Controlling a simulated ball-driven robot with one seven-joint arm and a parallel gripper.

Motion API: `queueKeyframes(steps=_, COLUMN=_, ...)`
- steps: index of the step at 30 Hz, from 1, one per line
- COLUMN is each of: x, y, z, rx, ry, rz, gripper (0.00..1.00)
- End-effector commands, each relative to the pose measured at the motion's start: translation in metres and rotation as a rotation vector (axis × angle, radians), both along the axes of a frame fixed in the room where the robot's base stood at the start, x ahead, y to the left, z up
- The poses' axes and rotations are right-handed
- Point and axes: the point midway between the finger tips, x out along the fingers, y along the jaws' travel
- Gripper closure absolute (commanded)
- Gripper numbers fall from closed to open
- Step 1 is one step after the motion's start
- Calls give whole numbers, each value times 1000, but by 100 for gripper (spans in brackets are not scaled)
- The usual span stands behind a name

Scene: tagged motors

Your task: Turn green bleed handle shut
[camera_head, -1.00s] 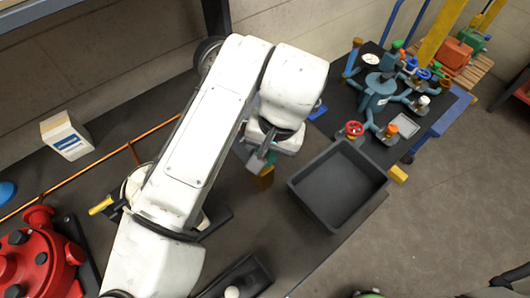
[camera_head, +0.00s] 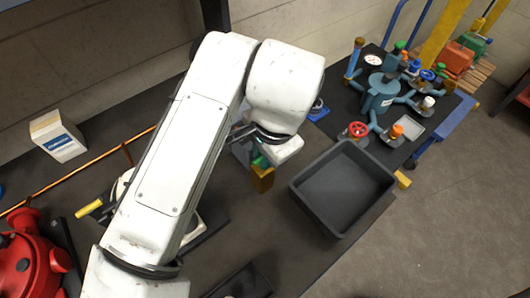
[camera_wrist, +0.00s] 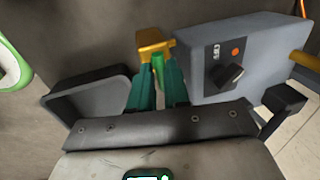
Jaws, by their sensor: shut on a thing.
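The green bleed handle (camera_wrist: 158,66) stands upright in the wrist view, against a yellow brass-coloured body (camera_wrist: 152,42). My gripper (camera_wrist: 160,74) has its two teal fingers on either side of the handle and is shut on it. The handle's lower part is hidden between the fingers. In the head view, a bit of the green handle (camera_head: 263,161) shows just above the yellow body (camera_head: 262,179), under my wrist. My fingers are mostly hidden there. I cannot tell how far the handle is turned.
A grey box (camera_wrist: 240,62) with a black knob and orange dot stands right of the handle in the wrist view. An empty dark bin (camera_head: 342,192) lies to the right in the head view. A blue manifold (camera_head: 380,94) with coloured valves stands beyond it.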

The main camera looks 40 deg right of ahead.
Motion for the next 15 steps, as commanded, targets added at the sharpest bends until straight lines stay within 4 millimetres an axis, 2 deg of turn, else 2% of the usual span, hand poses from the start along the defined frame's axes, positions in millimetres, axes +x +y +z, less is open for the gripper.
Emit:
queueKeyframes(steps=14, x=1, y=0, z=1, rx=0, ry=-5, rz=-14, gripper=100)
queueKeyframes(steps=15, x=1, y=0, z=1, rx=0, ry=-5, rz=-14, gripper=83)
